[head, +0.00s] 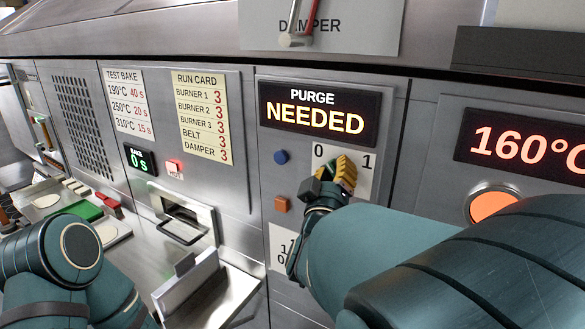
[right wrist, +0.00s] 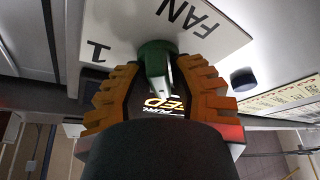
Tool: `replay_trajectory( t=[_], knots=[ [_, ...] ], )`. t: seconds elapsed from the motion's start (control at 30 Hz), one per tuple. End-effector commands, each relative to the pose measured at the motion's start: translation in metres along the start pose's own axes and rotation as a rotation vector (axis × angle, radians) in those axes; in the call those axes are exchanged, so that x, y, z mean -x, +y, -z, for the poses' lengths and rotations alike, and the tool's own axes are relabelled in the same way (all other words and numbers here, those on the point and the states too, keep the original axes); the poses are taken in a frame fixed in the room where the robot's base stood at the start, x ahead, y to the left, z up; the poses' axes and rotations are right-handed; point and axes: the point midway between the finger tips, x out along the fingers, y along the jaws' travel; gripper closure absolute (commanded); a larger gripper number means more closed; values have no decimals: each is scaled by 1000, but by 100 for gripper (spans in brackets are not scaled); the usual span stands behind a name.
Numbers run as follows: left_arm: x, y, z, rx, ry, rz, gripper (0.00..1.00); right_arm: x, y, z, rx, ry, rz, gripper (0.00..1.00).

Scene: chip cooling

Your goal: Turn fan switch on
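My right gripper (head: 340,173) is at the plate. Its orange fingers (right wrist: 160,88) stand apart, one on each side of the knob and lever. I cannot tell if either finger touches. My left arm shows at the lower left, but its gripper is out of view.
A sign (head: 318,112) above the plate reads PURGE NEEDED. A 160°C display (head: 525,145) and a round orange button (head: 493,206) are to the right.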

Motion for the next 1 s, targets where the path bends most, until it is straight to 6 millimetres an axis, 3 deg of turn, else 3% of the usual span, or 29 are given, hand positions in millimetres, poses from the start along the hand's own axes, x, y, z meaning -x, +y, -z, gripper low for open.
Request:
replay_trajectory(
  t=[0.57,1.0],
  knots=[
    [-2,-1,-1,-1,-2,0,46,-1,1,0,-37,0,-18,100],
    [-17,-6,-8,-5,-16,-2,46,-1,1,-2,-331,1,-140,100]
  ],
)
